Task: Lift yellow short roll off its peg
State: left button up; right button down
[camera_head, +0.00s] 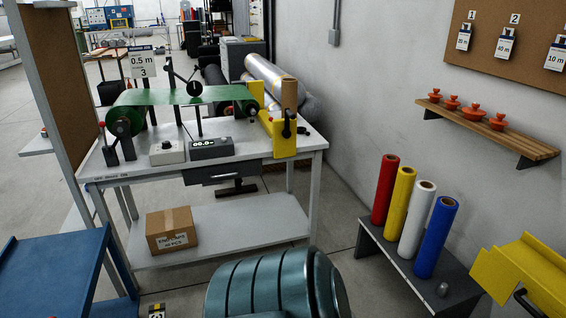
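A yellow roll (398,204) stands upright on a low dark grey bench (377,247) at the right of the head view. It is between a red roll (385,189) on its left and a white roll (417,220) on its right. A blue roll (436,238) stands nearest at the right end of the row. The yellow roll's lower part is partly covered by the white roll. Any peg under or inside it is hidden. Neither of my grippers is in view.
A white worktable (222,171) with a green belt machine stands left of centre. A yellow metal piece (522,274) is at the right edge, close to the bench. A wooden shelf (487,129) with orange-red knobbed items hangs above. A blue surface (52,274) is at lower left.

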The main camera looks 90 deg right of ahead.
aim_at(406, 176)
jog(key=z, duration=3.65)
jog(key=i+j+z, duration=0.15)
jog(key=i+j, duration=0.35)
jog(key=i+j+z, duration=0.1)
jog(key=i+j, duration=0.5)
jog(key=i+j+z, duration=0.15)
jog(key=i+j, duration=0.5)
jog(key=i+j+z, duration=0.1)
jog(key=i+j, duration=0.45)
jog(key=j, duration=0.1)
